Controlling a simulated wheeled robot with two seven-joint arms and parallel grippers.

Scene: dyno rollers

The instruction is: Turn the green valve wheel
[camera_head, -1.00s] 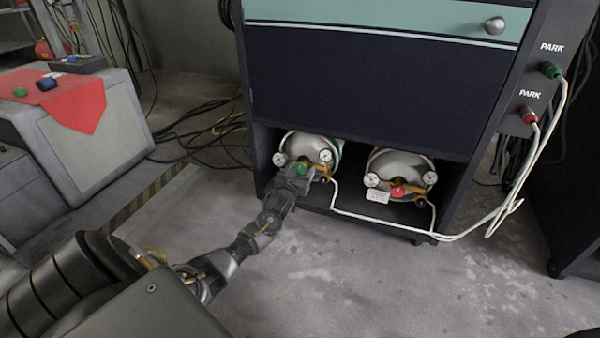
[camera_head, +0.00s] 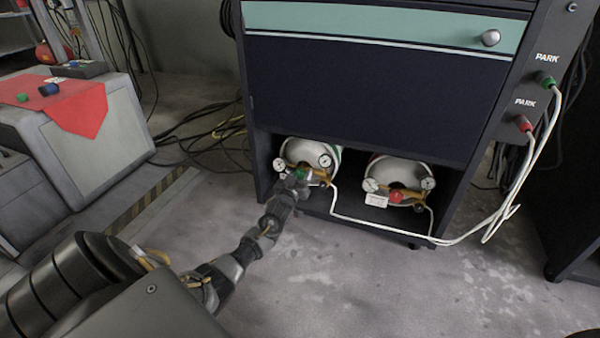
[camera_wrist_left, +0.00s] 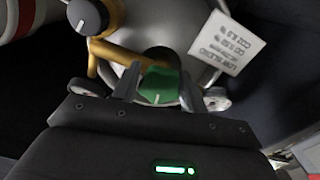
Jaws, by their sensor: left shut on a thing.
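The green valve wheel (camera_head: 300,173) sits at the front of the left gas cylinder (camera_head: 312,152) in the cabinet's low bay. My left gripper (camera_head: 296,180) reaches in from the left and is shut on it. In the left wrist view the green wheel (camera_wrist_left: 158,86) lies between the two fingers of my left gripper (camera_wrist_left: 155,88), which touch its sides. A white line marks the wheel's face. A brass fitting (camera_wrist_left: 100,55) with a dark knob is behind it. My right gripper is not in view.
A second cylinder with a red valve wheel (camera_head: 396,196) stands to the right in the same bay. White hoses (camera_head: 470,238) run from the cylinders to the cabinet's right side. A white label (camera_wrist_left: 222,43) hangs close to the right finger. Cables lie on the floor at the left.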

